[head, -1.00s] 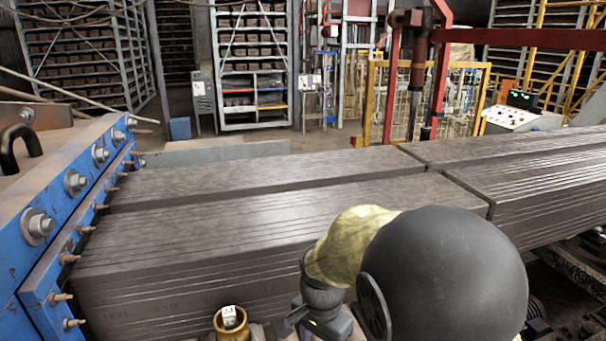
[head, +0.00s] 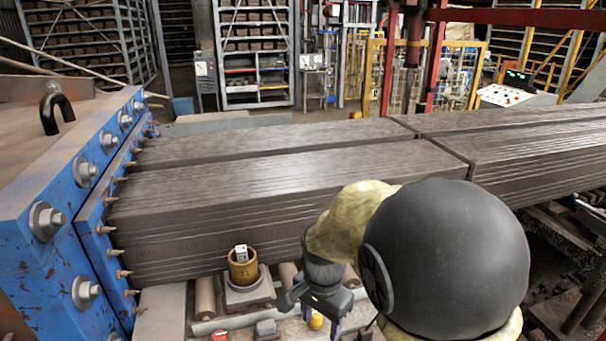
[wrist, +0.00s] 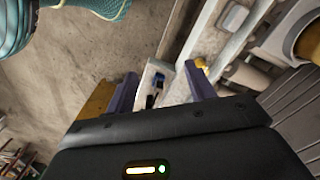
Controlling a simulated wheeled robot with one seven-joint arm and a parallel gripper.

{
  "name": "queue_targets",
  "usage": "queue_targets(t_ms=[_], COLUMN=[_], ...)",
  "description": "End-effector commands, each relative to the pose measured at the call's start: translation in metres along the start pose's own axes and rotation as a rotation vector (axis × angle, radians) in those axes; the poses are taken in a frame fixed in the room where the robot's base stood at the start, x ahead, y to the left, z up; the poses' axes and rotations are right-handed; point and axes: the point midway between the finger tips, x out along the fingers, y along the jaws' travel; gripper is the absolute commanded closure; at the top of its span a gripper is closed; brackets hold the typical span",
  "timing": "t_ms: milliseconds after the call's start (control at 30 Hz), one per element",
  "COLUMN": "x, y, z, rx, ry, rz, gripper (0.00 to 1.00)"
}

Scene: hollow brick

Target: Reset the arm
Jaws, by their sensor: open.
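My gripper (head: 322,328) is at the bottom middle of the head view, below my arm's large dark joint. In the wrist view its two purple-grey fingers (wrist: 162,92) stand apart with a gap between them, and nothing is held there. A brass-coloured cup (head: 242,270) with a small white marked block (head: 241,252) in its mouth stands on a grey base to the left of my gripper, apart from it. Part of the cup (wrist: 308,45) also shows at the right edge of the wrist view.
Long dark clay columns (head: 290,185) lie close beyond my arm. A blue bolted steel frame (head: 55,215) stands at the left. Metal rollers (head: 205,297), a red button (head: 219,335) and a small yellow object (head: 316,321) are near my gripper. Bare floor (wrist: 80,75) shows in the wrist view.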

Motion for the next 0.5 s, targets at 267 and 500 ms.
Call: queue_targets(t_ms=[267,500], x=[0.002,0.006], y=[0.011,0.029], z=[-0.006,-0.013], rx=[-0.046,-0.131], ry=[0.006,0.019], rz=[-0.013,-0.035], gripper=[0.46,0.46])
